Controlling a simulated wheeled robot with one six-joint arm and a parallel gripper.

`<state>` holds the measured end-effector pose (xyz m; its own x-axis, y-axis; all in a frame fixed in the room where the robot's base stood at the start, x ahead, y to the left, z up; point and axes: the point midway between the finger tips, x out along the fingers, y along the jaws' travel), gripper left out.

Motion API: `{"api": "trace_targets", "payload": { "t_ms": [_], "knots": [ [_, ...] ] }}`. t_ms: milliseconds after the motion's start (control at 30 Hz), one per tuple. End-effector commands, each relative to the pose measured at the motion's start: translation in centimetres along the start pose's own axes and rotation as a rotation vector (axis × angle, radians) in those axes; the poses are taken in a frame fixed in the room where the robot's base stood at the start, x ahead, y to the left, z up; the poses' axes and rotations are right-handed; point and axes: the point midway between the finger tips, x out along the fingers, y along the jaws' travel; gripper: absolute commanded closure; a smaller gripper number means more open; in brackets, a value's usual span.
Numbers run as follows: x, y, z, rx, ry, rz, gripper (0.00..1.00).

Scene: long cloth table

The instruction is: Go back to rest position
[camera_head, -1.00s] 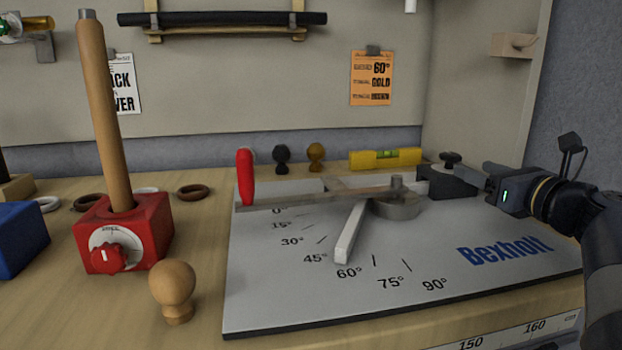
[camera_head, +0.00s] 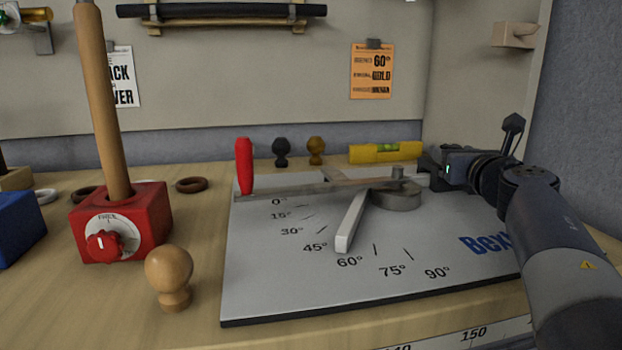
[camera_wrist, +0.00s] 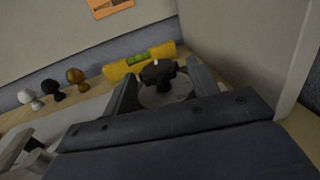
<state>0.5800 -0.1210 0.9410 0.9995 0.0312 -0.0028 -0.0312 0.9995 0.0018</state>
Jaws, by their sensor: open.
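My gripper (camera_head: 428,177) is at the back right of the grey angle board (camera_head: 290,285), next to the round metal pivot (camera_head: 397,198). In the wrist view my gripper (camera_wrist: 165,84) has its two dark fingers apart. A black knob (camera_wrist: 158,71) on a round grey base shows between them, and I cannot tell whether they touch it. In the head view the knob is hidden by my gripper. A long bar with a red handle (camera_head: 244,167) lies across the board near 0°. A pale pointer arm (camera_head: 350,222) points between 45° and 60°.
A yellow spirit level (camera_head: 386,152) lies behind the board. A red block (camera_head: 120,225) holds a tall wooden rod. A wooden knob (camera_head: 170,278) stands at front left. A side wall (camera_wrist: 245,50) is close on the right. An orange card (camera_head: 372,72) hangs at the back.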

Motion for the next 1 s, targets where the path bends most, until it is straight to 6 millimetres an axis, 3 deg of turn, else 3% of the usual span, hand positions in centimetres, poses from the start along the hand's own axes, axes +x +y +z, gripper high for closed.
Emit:
{"api": "trace_targets", "payload": {
  "t_ms": [1000],
  "knots": [
    [0.19,0.66,0.56,0.003,-0.002,-0.329,0.44]
  ]
}}
